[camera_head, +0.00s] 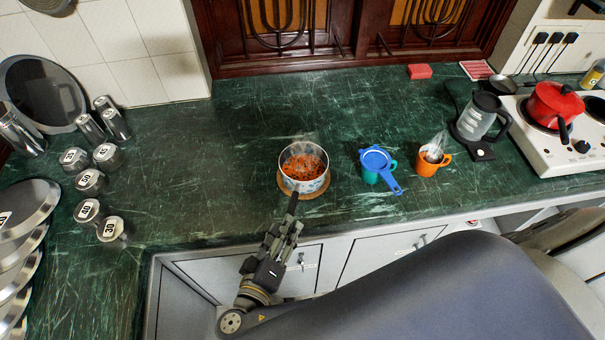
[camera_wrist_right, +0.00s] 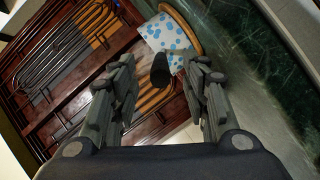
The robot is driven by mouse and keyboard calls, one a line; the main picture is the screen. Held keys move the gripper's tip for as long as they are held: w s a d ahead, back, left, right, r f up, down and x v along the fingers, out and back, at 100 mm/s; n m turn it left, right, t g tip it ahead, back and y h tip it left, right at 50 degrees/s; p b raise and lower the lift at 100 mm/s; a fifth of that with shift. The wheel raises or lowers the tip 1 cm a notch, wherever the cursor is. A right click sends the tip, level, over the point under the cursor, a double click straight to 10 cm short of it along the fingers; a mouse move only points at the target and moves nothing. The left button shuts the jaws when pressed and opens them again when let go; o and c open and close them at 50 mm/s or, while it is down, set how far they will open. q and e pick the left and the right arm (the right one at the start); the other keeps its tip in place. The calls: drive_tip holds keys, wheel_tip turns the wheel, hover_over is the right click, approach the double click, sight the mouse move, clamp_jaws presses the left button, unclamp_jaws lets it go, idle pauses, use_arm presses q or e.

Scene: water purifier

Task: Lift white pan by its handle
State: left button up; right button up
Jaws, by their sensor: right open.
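The white pan (camera_head: 303,184) with blue spots holds orange food and stands on a round wooden board near the counter's front edge. Its dark handle (camera_head: 292,205) points toward me, past the edge. My right gripper (camera_head: 286,228) is open at the near end of the handle. In the right wrist view, the handle (camera_wrist_right: 161,72) lies between the two spread fingers of the right gripper (camera_wrist_right: 163,80), with a gap visible on both sides. The pan's spotted wall (camera_wrist_right: 165,36) shows beyond them. My left gripper is not in view.
A teal mug with a blue strainer (camera_head: 376,160) and an orange mug (camera_head: 430,163) stand right of the pan. A glass jug (camera_head: 480,118) and a stove with a red pot (camera_head: 553,105) are farther right. Metal canisters (camera_head: 90,181) stand left. The counter left of the pan is clear.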

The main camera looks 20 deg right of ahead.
drive_tip(key=shift+w+d+f, duration=0.15)
drive_tip(key=shift+w+d, duration=0.1)
drive_tip(key=shift+w, duration=0.05)
drive_tip(key=shift+s+a, duration=0.1)
drive_tip(key=shift+c, duration=0.9)
clamp_jaws()
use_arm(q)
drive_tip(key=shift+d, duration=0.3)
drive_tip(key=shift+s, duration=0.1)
use_arm(e)
drive_tip(key=shift+r, duration=0.3)
